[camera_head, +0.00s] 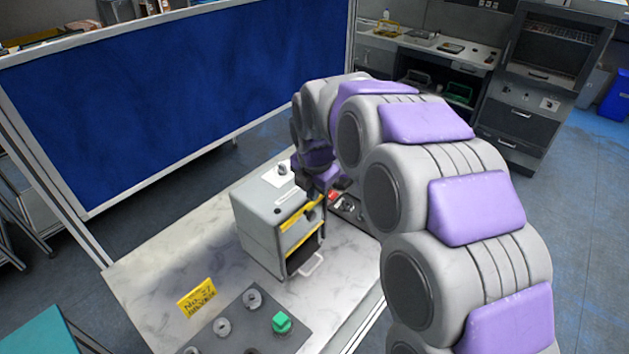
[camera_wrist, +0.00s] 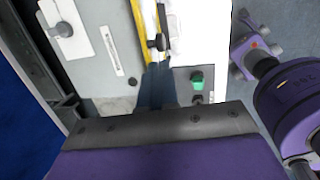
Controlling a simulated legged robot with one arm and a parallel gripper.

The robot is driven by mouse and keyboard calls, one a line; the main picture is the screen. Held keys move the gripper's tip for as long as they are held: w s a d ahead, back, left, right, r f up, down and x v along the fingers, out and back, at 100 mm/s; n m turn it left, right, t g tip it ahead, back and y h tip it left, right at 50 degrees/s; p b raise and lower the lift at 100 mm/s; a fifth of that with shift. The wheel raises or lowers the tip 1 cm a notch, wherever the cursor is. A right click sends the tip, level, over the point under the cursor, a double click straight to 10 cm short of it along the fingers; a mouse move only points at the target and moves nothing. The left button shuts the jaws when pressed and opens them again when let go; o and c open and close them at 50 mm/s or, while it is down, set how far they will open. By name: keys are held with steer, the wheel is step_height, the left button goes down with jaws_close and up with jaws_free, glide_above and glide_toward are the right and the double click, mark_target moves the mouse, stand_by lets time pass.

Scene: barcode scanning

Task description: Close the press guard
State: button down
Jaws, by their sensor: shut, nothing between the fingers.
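The press (camera_head: 262,222) is a grey box on the marble-topped bench. Yellow-edged parts of its guard (camera_head: 300,218) show across the front, above a dark opening with a white handle (camera_head: 312,265) low down. How far the guard stands open is hard to tell. My gripper (camera_head: 310,207) is shut and empty at the press's upper front edge. In the wrist view, its dark fingers (camera_wrist: 158,78) point at a yellow strip (camera_wrist: 139,28) and a small black part (camera_wrist: 158,42) beside it. Whether they touch is unclear.
A green button (camera_wrist: 197,77) sits right of the fingers. A grey panel (camera_head: 240,318) with knobs and a green block, and a yellow sign (camera_head: 197,297), lie in front of the press. A blue partition (camera_head: 170,90) stands behind. The bench (camera_head: 160,270) is bare left of the press.

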mark_target(311, 213)
steer(key=x, duration=0.6)
steer(key=shift+s+a, duration=0.1)
steer(key=shift+a, duration=0.1)
steer(key=shift+f, duration=0.7)
steer(key=shift+d+f, duration=0.1)
steer(key=shift+d, duration=0.05)
